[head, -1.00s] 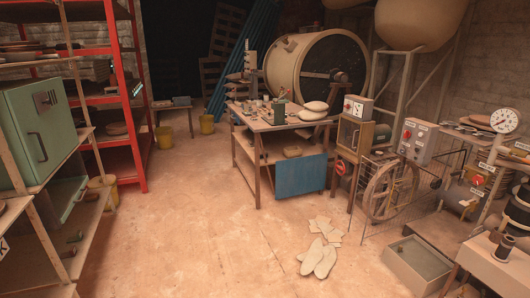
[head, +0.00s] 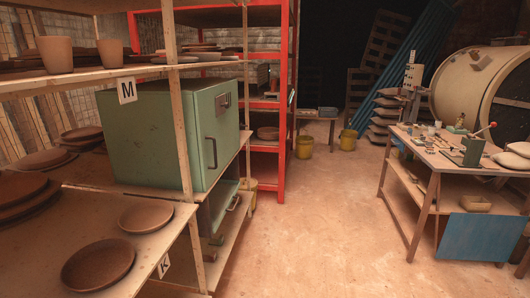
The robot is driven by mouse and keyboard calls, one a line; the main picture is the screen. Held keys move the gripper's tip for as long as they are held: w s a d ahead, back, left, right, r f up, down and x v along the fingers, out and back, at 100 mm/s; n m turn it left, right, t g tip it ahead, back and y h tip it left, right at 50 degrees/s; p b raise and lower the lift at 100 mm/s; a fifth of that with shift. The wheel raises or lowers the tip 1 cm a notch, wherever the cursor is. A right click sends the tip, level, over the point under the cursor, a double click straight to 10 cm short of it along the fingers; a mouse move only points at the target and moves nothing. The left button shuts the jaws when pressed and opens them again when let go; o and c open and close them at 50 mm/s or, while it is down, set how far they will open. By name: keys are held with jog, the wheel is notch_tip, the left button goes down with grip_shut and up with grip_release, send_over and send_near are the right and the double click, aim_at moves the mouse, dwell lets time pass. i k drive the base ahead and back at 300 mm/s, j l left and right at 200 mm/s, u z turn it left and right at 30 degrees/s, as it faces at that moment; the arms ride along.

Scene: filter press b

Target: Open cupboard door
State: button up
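A green metal cupboard (head: 150,138) stands on the wooden shelf rack at the left in the head view. Its door (head: 217,138) faces right, toward the open floor, and looks shut. A dark upright handle (head: 211,153) sits on the door, with a small dark panel (head: 223,102) near its top. Below, a second greenish unit with a handle (head: 232,203) is partly hidden under the shelf. My gripper is not in view.
Shelves (head: 180,232) with brown plates (head: 98,263) and cups stand in front of and around the cupboard. A red rack (head: 285,150) is behind it. A workbench (head: 440,160) stands at the right. The floor (head: 320,220) between is clear.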

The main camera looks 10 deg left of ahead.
aim_at(219, 138)
jog(key=i+l+u, duration=0.15)
jog(key=i+u, duration=0.15)
jog(key=i, duration=0.25)
jog(key=i+l+u, duration=0.35)
jog(key=i, duration=0.2)
jog(key=i+l+u, duration=0.3)
jog(key=i, duration=0.25)
